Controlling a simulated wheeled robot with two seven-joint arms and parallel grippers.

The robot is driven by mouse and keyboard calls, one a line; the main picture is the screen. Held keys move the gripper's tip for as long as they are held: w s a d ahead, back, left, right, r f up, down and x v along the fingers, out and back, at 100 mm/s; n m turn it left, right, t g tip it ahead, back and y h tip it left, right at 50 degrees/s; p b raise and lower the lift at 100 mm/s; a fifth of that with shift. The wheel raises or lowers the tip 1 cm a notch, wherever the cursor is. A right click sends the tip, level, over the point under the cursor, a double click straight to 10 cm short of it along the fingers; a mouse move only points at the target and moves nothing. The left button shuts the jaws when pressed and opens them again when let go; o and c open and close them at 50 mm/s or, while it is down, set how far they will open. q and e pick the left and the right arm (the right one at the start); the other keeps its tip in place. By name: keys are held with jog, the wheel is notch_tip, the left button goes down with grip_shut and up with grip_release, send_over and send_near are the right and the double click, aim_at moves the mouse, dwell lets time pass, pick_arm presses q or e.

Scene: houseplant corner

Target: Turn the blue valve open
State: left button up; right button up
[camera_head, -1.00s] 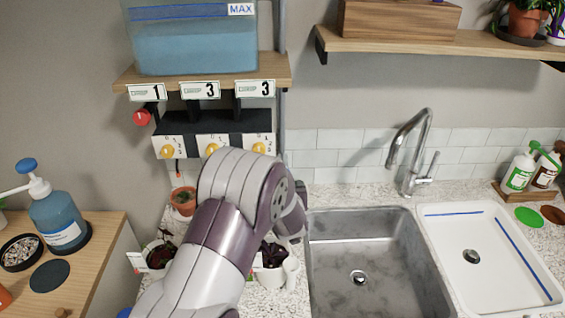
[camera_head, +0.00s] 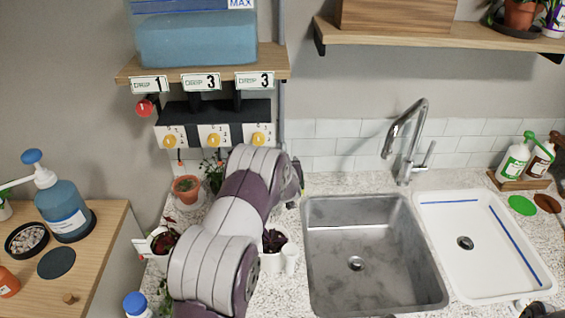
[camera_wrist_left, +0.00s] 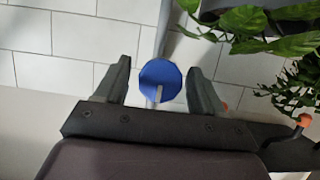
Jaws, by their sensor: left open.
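The blue valve (camera_wrist_left: 161,80) shows in the left wrist view as a round blue disc with a small grey bar in front of it, on a grey vertical pipe. My left gripper (camera_wrist_left: 160,66) is open, with one finger on each side of the disc and a gap to both; I cannot tell how deep the disc sits between the fingers. In the head view my left arm reaches toward the wall beside the pipe, and it hides the valve and most of the gripper.
Green leaves (camera_wrist_left: 260,25) hang close to the right finger. A shelf with a blue water tank (camera_head: 195,40) stands above yellow-knobbed dials (camera_head: 213,140). Potted plants (camera_head: 187,189) crowd the counter around my arm. The steel sink (camera_head: 372,255) and faucet (camera_head: 408,140) are to the right.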

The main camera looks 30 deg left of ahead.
pick_arm(q)
jog(key=c, duration=1)
